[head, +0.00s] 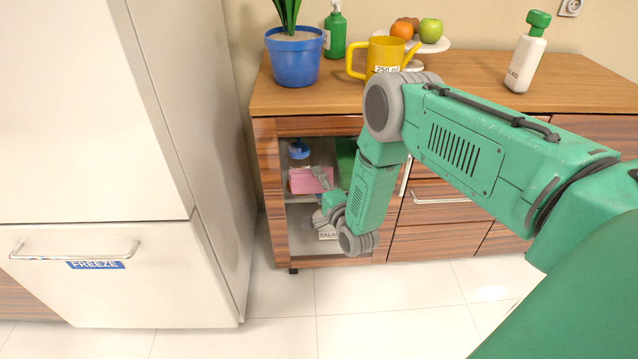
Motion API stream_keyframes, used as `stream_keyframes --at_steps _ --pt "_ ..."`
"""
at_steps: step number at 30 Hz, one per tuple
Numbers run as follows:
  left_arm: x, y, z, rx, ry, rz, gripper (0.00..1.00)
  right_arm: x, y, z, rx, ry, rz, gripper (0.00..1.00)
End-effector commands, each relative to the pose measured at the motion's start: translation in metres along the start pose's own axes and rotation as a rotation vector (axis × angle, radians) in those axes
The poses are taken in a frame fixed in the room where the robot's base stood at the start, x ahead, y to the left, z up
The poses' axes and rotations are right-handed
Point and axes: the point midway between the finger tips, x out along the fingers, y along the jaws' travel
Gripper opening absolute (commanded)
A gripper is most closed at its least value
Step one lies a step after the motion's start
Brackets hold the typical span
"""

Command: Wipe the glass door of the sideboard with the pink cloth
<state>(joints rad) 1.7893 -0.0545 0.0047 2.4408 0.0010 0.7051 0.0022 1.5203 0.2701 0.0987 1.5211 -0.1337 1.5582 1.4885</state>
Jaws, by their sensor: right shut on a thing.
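The sideboard (290,124) has a wooden top and a glass door (302,238) at its left end, with shelved things showing through it. The pink cloth (309,181) is in front of the upper part of the glass. My right gripper (321,181) is shut on the cloth and holds it at the door; I cannot tell how firmly it touches the glass. My right forearm hides the right part of the door. My left gripper is not in view.
On the sideboard top stand a blue plant pot (294,60), a green bottle (335,34), a yellow watering can (380,54), a white fruit stand (436,44) and a white bottle (525,56). A white fridge (100,120) stands close on the left. The tiled floor (375,310) in front is clear.

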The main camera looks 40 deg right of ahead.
Motion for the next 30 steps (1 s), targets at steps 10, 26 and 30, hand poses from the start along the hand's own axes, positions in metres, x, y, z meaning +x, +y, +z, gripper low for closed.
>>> stream_keyframes --at_steps 10,26,30 --pt "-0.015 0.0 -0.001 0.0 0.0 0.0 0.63 -0.027 -0.001 0.011 0.001 0.0 0.003 0.31" --pt "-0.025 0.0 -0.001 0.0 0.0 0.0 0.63 -0.055 0.001 0.024 0.0 0.0 0.0 0.31" --pt "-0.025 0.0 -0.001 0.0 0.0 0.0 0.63 -0.056 0.001 0.024 0.0 0.0 0.0 0.31"
